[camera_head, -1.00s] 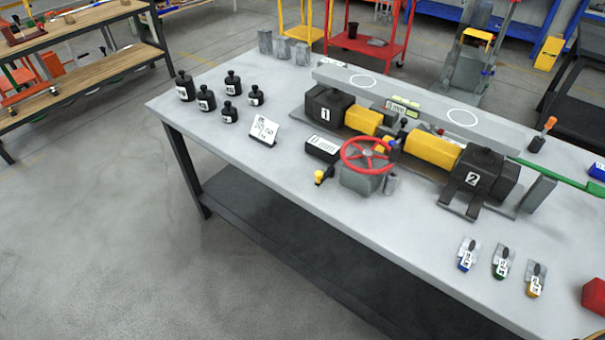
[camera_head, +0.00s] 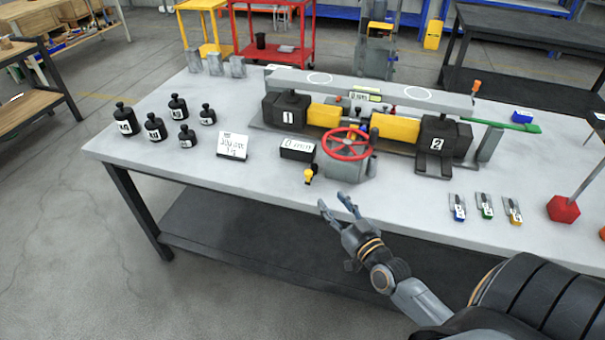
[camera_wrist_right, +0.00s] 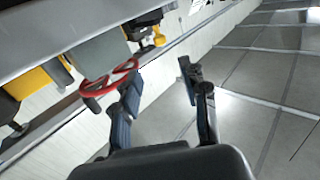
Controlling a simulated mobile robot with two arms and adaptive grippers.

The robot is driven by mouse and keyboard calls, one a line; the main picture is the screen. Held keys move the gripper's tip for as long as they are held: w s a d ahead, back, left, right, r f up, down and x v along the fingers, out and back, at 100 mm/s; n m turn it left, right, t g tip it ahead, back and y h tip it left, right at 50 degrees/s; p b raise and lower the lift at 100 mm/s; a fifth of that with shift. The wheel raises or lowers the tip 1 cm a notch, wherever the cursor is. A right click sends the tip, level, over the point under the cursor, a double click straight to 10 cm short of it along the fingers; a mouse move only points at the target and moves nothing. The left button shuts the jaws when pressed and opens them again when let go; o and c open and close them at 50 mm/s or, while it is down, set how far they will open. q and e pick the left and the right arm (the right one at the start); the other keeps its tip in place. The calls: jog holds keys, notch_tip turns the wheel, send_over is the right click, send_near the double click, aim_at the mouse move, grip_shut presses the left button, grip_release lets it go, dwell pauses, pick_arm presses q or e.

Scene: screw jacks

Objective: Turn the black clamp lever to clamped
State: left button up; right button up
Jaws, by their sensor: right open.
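The grey gearbox (camera_head: 350,180) with a red handwheel (camera_head: 347,144) stands at the table's front edge. A short dark lever with a yellow knob (camera_head: 309,176) sits at its left side; I cannot tell for sure whether this is the black clamp lever. The knob also shows in the right wrist view (camera_wrist_right: 159,39), and the handwheel (camera_wrist_right: 108,80) lies behind the left finger there. My right gripper (camera_head: 337,203) is open and empty, in front of the gearbox near the table's front edge. Its spread fingers show in the right wrist view (camera_wrist_right: 158,84). My left gripper is out of view.
Jacks marked 1 (camera_head: 287,113) and 2 (camera_head: 438,141) stand behind the handwheel under a grey beam (camera_head: 370,88). A small display box (camera_head: 297,149) and white card (camera_head: 232,147) are left of the lever. Several black weights stand farther left. Small tagged pieces lie right.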

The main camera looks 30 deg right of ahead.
aim_at(310, 175)
jog(key=w, duration=0.9)
jog(key=w+d, duration=0.1)
jog(key=w, duration=0.3)
jog(key=shift+w, duration=0.3)
jog(key=shift+c, duration=0.2)
grip_shut()
